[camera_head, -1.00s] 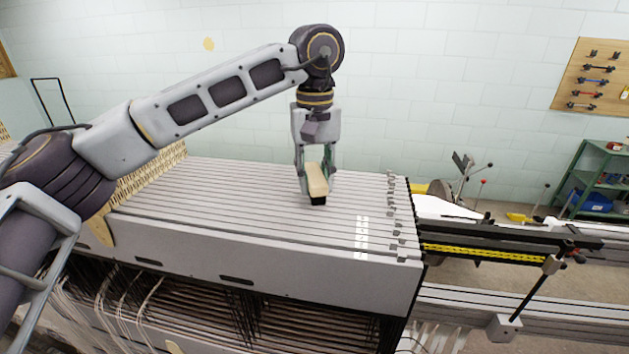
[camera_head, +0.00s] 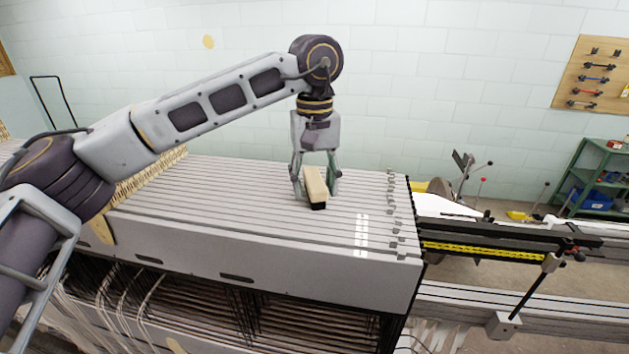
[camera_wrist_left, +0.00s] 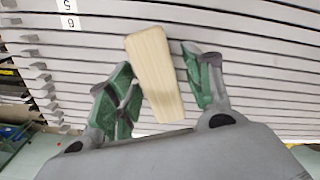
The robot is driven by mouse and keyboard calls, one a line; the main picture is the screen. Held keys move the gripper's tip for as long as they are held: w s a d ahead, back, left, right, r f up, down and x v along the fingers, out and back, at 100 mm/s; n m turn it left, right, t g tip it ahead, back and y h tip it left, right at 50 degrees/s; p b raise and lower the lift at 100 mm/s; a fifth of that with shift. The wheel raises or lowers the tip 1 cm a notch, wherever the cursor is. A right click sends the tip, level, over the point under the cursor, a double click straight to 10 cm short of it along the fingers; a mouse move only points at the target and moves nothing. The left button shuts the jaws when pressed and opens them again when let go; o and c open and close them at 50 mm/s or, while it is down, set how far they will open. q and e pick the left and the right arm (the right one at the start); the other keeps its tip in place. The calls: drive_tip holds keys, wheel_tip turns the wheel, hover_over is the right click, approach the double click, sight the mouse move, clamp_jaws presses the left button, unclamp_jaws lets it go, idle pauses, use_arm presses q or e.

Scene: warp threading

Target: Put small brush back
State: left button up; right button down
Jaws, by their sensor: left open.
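The small brush (camera_head: 315,186) has a pale wooden block and dark bristles at its near lower end. It rests on the slatted grey top of the machine (camera_head: 230,195). My left gripper (camera_head: 317,192) is open around the brush, one finger on each side. In the left wrist view the brush's wooden back (camera_wrist_left: 156,72) lies between the green-padded fingers of the left gripper (camera_wrist_left: 160,88), with a gap on both sides. My right gripper is in neither view.
A black rail with a yellow strip (camera_head: 485,252) runs off to the right of the machine. A green shelf (camera_head: 597,185) with a blue bin and a wooden tool board (camera_head: 592,78) stand at the far right. Loose threads (camera_head: 130,295) hang below the top at the left.

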sight(314, 178)
use_arm(q)
drive_tip(key=shift+r, duration=0.15)
wheel_tip(314, 178, up, 12)
idle(0.8)
idle(0.8)
